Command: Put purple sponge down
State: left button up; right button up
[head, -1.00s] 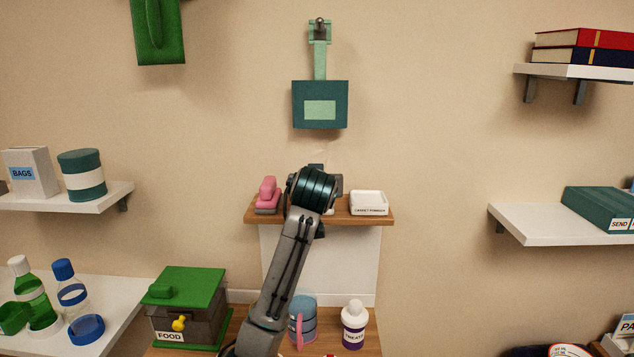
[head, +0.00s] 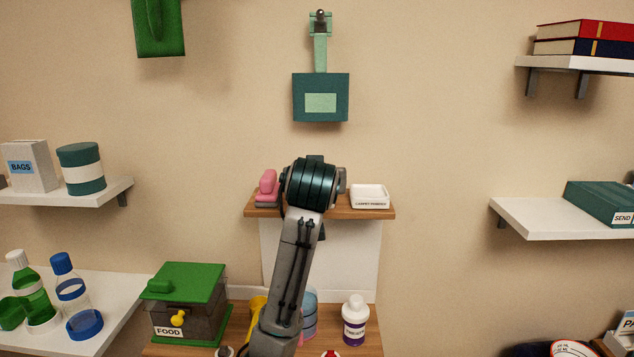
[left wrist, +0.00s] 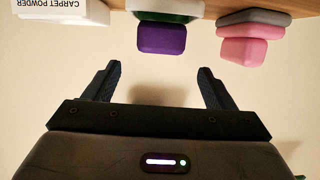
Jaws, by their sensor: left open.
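The purple sponge (left wrist: 162,38) shows in the left wrist view, where the picture is upside down. It sits at the wooden shelf (left wrist: 118,22) against a white and green piece (left wrist: 165,13). My left gripper (left wrist: 160,86) is open and empty, with its fingertips apart from the sponge and the sponge ahead between them. In the head view my wrist hides the sponge and the gripper; the wooden shelf (head: 353,213) shows on both sides of it. My right gripper is not in view.
A pink and grey brush-like thing (head: 268,186) and the white carpet powder box (head: 370,197) flank my wrist on the shelf. A teal dustpan-like tool (head: 321,97) hangs above. Below stand a food bin (head: 188,310) and a treats jar (head: 355,320).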

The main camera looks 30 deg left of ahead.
pick_arm(q)
jog(key=v, duration=0.4)
jog(key=shift+s+d+r, duration=0.1)
jog(key=shift+s+d, duration=0.05)
jog(key=shift+s, duration=0.1)
